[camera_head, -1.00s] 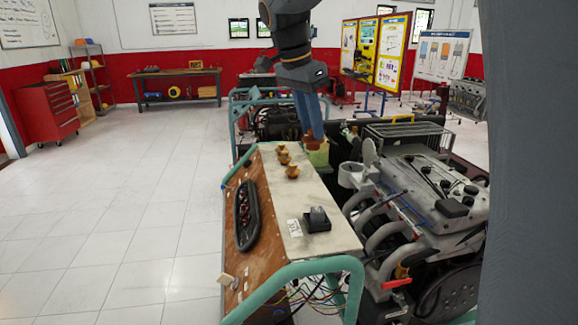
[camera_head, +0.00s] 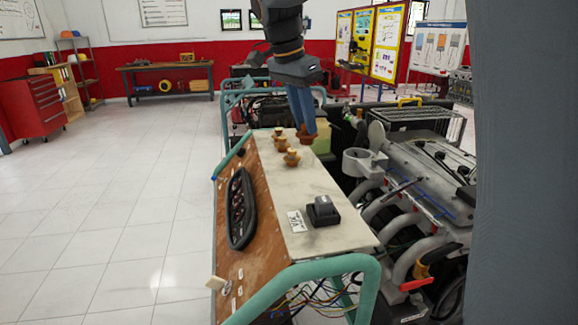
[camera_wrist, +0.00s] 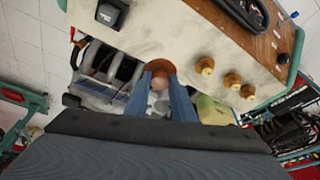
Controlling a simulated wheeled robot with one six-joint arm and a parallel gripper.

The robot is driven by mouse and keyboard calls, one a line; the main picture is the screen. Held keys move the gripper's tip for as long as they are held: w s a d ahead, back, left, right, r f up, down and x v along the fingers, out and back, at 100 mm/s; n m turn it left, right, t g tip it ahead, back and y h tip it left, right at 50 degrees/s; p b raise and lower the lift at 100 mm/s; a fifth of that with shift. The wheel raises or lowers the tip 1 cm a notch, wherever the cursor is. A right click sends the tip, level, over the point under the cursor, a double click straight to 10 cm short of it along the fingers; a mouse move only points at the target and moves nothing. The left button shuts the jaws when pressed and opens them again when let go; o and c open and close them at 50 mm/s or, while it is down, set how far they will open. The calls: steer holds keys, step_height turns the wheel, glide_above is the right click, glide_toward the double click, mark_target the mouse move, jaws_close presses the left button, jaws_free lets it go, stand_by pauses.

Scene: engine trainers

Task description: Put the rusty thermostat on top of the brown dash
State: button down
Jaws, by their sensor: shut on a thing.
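My gripper (camera_head: 306,134) is at the far right corner of the dash top in the head view, its blue fingers pointing down. It is shut on a rusty brown thermostat (camera_head: 306,137), which also shows between the fingertips in the wrist view (camera_wrist: 158,68). The brown dash (camera_head: 318,235) has a sloped brown front and a pale worn top. In the wrist view the thermostat overlaps the top's engine-side edge; I cannot tell whether it touches. Several similar brass-coloured thermostats (camera_head: 291,157) stand in a row on the dash top beside my gripper.
A black switch (camera_head: 323,211) and a white label (camera_head: 296,221) sit on the near part of the dash top. The engine (camera_head: 430,190) with its pipes stands close on the right. A yellow-green block (camera_head: 322,140) is just behind the fingers. The middle of the top is clear.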

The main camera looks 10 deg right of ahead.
mark_target(303, 128)
steer(key=shift+w+f+b, duration=0.2)
steer(key=shift+f+b, duration=0.3)
steer(key=shift+f, duration=0.25)
steer(key=shift+w+f+b, duration=0.2)
steer(key=shift+f+b, duration=0.25)
steer(key=shift+f, duration=0.25)
step_height(303, 128, down, 10)
steer(key=shift+r+p, duration=0.15)
steer(key=shift+p, duration=1.1)
steer(key=c, duration=1.5)
jaws_free()
steer(key=b+v, duration=0.3)
steer(key=v, duration=0.9)
steer(key=shift+s, duration=0.1)
